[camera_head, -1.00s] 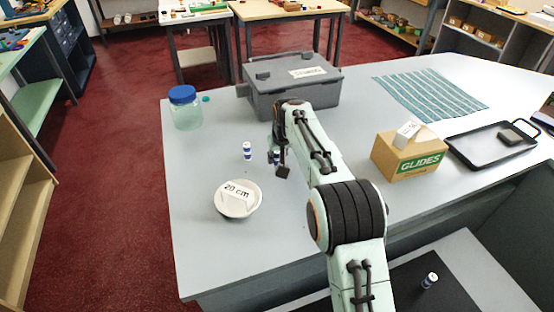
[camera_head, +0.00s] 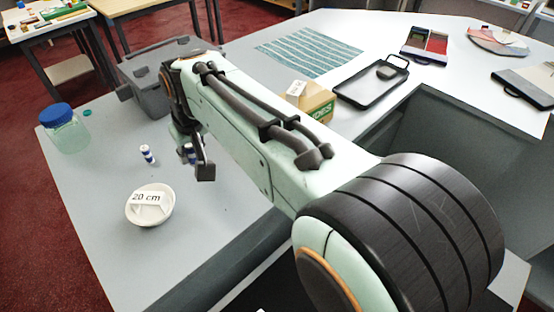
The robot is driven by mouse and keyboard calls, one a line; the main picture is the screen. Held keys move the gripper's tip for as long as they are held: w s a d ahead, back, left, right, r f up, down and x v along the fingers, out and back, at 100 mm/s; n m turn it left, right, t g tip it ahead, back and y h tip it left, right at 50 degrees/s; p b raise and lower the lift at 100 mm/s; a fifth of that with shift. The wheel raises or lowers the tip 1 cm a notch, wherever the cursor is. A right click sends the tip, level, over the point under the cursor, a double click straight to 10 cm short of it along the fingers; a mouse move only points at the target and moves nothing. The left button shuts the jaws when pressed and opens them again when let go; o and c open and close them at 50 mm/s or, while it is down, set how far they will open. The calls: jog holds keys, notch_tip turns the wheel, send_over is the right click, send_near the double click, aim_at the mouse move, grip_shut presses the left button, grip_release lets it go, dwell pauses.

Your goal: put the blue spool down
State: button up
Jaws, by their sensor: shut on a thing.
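My gripper (camera_head: 194,163) is shut on a blue spool (camera_head: 188,150), white with blue bands, over the left part of the grey counter (camera_head: 100,200). The fingers and arm hide part of it. I cannot tell whether its base touches the counter. A second, similar spool (camera_head: 147,154) stands upright on the counter just left of my gripper, apart from it.
A white bowl (camera_head: 138,213) with a "20 cm" card is in front of the second spool. A blue-lidded jar (camera_head: 68,134) stands at left, a grey bin (camera_head: 143,97) behind my gripper. A carton (camera_head: 318,102), striped cloth (camera_head: 308,50) and black tray (camera_head: 372,92) lie beyond my arm.

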jog(key=w+d+f, duration=0.1)
jog(key=d+f, duration=0.1)
jog(key=d, duration=0.2)
jog(key=w+d+f, duration=0.2)
jog(key=d, duration=0.2)
jog(key=w+d+f, duration=0.1)
jog(key=d+f, duration=0.1)
jog(key=d, duration=0.2)
jog(key=shift+w, duration=0.35)
jog(key=s+d+f, duration=0.1)
jog(key=d+f, duration=0.3)
jog(key=d, duration=0.4)
jog(key=s+d+f+m, duration=0.1)
jog(key=s+d+f, duration=0.15)
jog(key=d, duration=0.45)
jog(key=s+d+f, duration=0.1)
jog(key=d+f, duration=0.3)
jog(key=d, duration=0.4)
jog(key=s+d+f+m, duration=0.1)
jog(key=s+d+f, duration=0.4)
jog(key=s+d, duration=0.4)
jog(key=shift+t+h, duration=0.3)
jog(key=shift+h, duration=0.1)
notch_tip(320, 180, down, 8)
jog(key=shift+s+f, duration=0.1)
jog(key=shift+s, duration=0.05)
jog(key=shift+f, duration=0.1)
jog(key=o, duration=0.8)
jog(key=shift+c, duration=0.2)
